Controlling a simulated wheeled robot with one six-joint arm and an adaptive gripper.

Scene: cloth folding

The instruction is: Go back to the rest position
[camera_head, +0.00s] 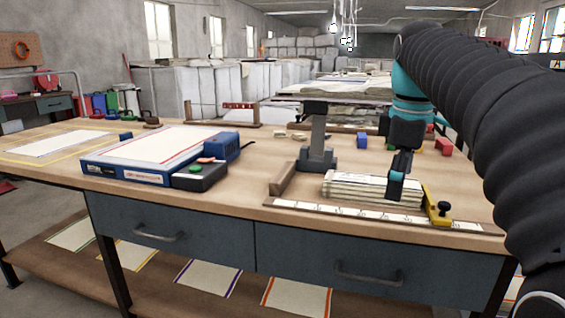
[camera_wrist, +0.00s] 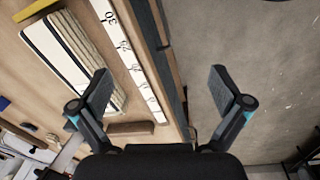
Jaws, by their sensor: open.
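My gripper (camera_wrist: 162,90) is open in the wrist view, with its two fingers spread wide and nothing between them. It also shows in the head view (camera_head: 398,178), at the lower end of my arm, in front of the right part of a folded cloth stack (camera_head: 345,188). In the wrist view the gripper is over the table's front edge, with bare floor under the right finger. The cloth stack (camera_wrist: 72,50) lies left of the fingers, apart from the right one. I cannot tell the exact height of the fingertips above the table.
A wooden block (camera_head: 283,179) and a grey stand (camera_head: 317,150) are near the stack. A blue flat device (camera_head: 150,152) stands left.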

